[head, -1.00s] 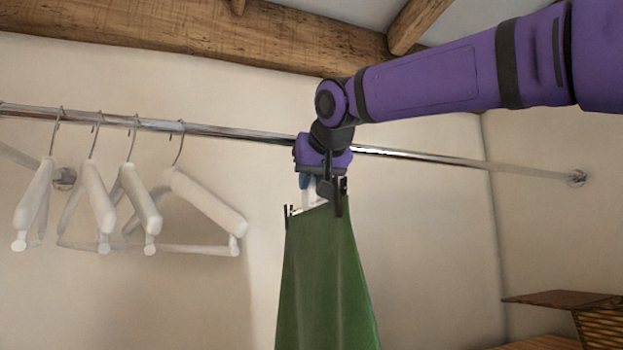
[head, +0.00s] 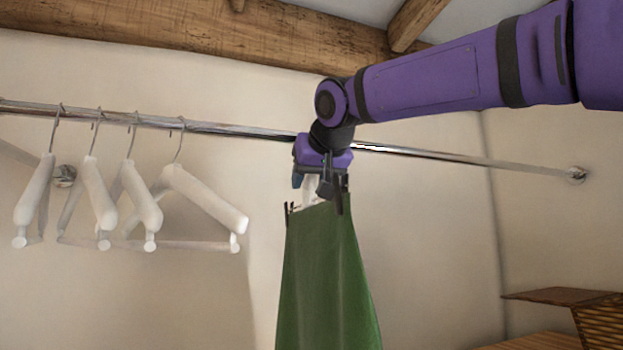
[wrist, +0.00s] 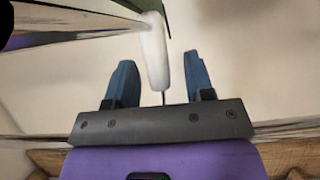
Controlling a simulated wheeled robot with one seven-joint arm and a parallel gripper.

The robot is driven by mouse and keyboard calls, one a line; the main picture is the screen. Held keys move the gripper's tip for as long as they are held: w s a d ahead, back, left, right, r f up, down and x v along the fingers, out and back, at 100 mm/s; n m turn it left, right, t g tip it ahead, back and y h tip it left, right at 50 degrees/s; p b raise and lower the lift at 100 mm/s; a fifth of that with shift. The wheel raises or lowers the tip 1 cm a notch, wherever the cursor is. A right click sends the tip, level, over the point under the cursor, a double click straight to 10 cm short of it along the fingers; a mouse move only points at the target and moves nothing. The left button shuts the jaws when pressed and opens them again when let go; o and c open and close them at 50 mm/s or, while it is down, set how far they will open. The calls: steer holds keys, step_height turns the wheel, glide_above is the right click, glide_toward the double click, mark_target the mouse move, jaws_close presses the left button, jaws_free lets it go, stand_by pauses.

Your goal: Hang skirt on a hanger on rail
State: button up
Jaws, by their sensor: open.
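The green skirt (head: 325,270) hangs straight down below my gripper (head: 311,186), with dark clips at its top edge. A little of its white hanger (head: 311,193) shows between the skirt and the gripper. In the wrist view the white hanger (wrist: 154,50) and its thin hook stem lie between my two blue fingers, which stand apart with gaps on both sides. The metal rail (head: 230,130) runs behind my gripper in the head view. The top of the hook is hidden, so its contact with the rail cannot be seen, but the skirt stays up with the jaws open.
Several empty white hangers (head: 95,200) hang on the left part of the rail. The rail is free between them and my gripper, and to the right up to the wall bracket (head: 576,175). A wicker box (head: 600,322) with a lid stands at the lower right.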

steer(key=v, duration=1.1)
steer(key=shift+w, duration=0.1)
steer(key=s+d+f+m+g+h, duration=0.15)
steer(key=s+d+f, duration=0.25)
steer(key=d+f, duration=0.5)
steer(key=s+d+f+g+h, duration=0.25)
steer(key=d+f, duration=0.45)
steer(key=f, duration=0.4)
steer(key=s+d+f+m+g, duration=0.1)
steer(key=s+d+f, duration=0.3)
steer(key=f, duration=0.6)
steer(key=s+d+f+g, duration=0.1)
steer(key=s+d+f, duration=0.3)
steer(key=s+f, duration=0.5)
steer(key=shift+s+d+f+m+g+y, duration=0.2)
steer(key=shift+s+f+m+g+y, duration=0.15)
steer(key=shift+f, duration=0.3)
steer(key=shift+w, duration=0.1)
steer(key=shift+c, duration=0.6)
steer(key=shift+a, duration=0.1)
